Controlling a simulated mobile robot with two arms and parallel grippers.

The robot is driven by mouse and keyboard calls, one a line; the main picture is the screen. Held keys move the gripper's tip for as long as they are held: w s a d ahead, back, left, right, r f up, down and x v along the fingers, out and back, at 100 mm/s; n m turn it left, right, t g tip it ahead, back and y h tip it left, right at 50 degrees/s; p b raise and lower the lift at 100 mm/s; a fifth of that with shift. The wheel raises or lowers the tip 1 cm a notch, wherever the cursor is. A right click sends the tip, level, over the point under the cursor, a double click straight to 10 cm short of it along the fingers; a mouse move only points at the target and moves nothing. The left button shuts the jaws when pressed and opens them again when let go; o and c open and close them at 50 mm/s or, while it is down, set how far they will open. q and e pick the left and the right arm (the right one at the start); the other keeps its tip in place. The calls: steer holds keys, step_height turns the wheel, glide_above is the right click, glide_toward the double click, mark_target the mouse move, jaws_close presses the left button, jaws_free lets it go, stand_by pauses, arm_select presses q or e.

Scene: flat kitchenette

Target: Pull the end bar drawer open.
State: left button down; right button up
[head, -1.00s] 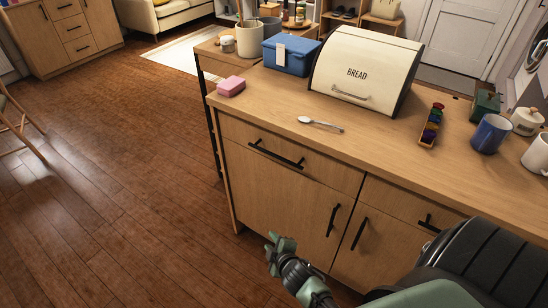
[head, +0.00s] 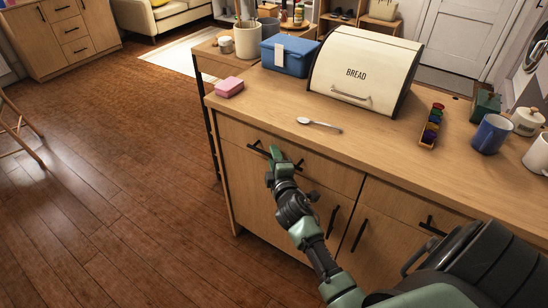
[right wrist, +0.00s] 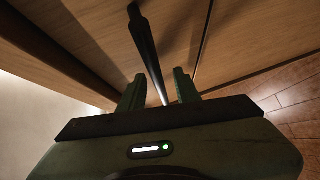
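The end drawer (head: 335,176) is the wide wooden front at the top left of the counter cabinet, and it is closed. Its black bar handle (head: 256,147) shows on both sides of my right gripper (head: 275,156), which is in front of it and hides its middle. In the right wrist view, the two green fingers of my right gripper (right wrist: 158,86) are apart, and the dark handle (right wrist: 147,45) runs between them. Whether the fingers touch the handle cannot be told. My left gripper is not in view.
The countertop holds a spoon (head: 318,125), a pink sponge (head: 229,87), a bread box (head: 364,68), a blue box (head: 289,54) and a blue mug (head: 491,134). Cupboard doors with black handles are below.

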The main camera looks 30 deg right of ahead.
steer(key=shift+w, duration=0.1)
jaws_close()
stand_by(1.4)
